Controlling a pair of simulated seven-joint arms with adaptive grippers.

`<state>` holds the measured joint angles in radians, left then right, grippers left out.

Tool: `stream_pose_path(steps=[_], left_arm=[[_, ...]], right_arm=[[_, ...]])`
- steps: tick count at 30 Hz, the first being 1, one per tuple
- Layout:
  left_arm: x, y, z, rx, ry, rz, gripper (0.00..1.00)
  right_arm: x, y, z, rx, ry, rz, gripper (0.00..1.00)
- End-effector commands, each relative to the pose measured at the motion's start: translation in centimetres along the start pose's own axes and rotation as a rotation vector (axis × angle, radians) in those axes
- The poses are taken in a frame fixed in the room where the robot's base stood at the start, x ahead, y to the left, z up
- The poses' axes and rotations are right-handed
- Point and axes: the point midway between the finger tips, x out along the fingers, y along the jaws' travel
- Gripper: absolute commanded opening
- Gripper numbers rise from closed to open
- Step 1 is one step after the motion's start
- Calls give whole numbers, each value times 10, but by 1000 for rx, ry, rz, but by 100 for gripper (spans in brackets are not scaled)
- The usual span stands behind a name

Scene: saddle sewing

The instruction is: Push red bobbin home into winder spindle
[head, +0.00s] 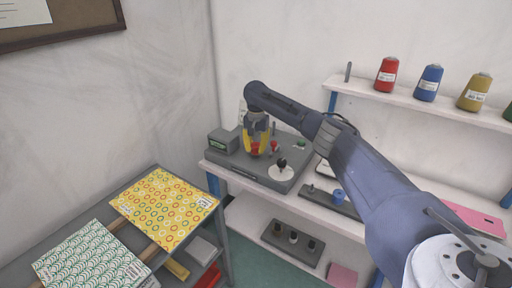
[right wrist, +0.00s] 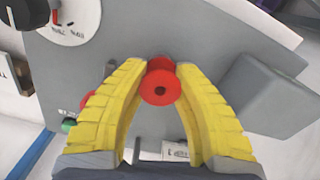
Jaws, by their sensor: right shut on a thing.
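The red bobbin (right wrist: 160,88) sits between the yellow fingertips of my right gripper (right wrist: 160,78), which is shut on it. Its round face with a dark centre hole points toward the wrist camera. In the head view the right gripper (head: 260,143) reaches down over the grey winder (head: 245,165), and the bobbin (head: 254,149) shows small between the fingers. The winder's grey body (right wrist: 200,25) lies behind the bobbin in the wrist view. I cannot make out the spindle, nor whether the bobbin is on it. My left gripper is not in view.
Thread cones line the upper shelf (head: 400,103). Patterned fabrics (head: 165,207) lie at left.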

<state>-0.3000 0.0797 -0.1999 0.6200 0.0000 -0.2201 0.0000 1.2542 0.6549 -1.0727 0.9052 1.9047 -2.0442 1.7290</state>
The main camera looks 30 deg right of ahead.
Motion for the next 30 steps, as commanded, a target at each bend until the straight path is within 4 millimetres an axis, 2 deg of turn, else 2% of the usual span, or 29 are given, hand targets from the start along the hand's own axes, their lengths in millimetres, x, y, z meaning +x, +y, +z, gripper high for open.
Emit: stream_pose_path(steps=[29, 30], left_arm=[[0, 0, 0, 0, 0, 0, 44], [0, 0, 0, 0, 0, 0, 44]], right_arm=[[15, 0, 0, 0, 0, 0, 0], [15, 0, 0, 0, 0, 0, 30]])
